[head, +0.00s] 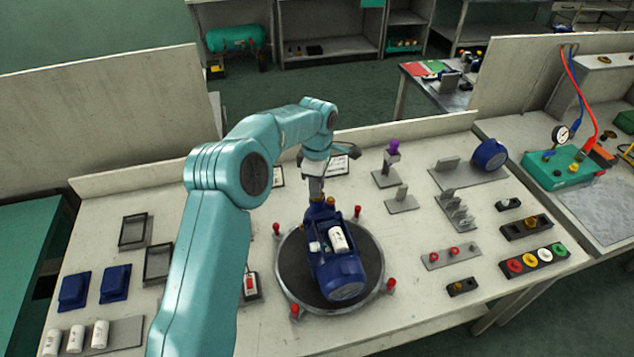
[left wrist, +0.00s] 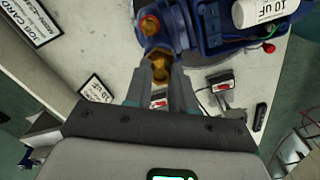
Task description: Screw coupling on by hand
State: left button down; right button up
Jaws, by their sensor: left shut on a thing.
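The blue pump (head: 347,281) lies on a dark round turntable (head: 288,275) in the head view, with a white capacitor (head: 338,238) on its top. Its blue body also shows at the top of the left wrist view (left wrist: 213,22). My left gripper (head: 316,194) reaches down to the pump's far end. In the left wrist view its fingers (left wrist: 160,84) are shut on a brass coupling (left wrist: 159,66), which is at the pump's blue port; how far it is threaded I cannot tell. My right gripper is not in view.
Red-topped posts (head: 391,285) ring the turntable. A red switch box (head: 250,285) is to its left. Grey stands (head: 400,202) and a purple-topped holder (head: 392,160) stand right of my arm. Blue boxes (head: 115,283) and white capacitors (head: 100,335) are at left.

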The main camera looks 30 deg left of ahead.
pick_arm(q)
jog(key=m, duration=0.3)
jog(key=shift+m, duration=0.3)
jog(key=c, duration=1)
grip_release()
jog(key=shift+c, duration=0.2)
jog(key=shift+f+n, duration=0.1)
jog(key=shift+n, duration=1.6)
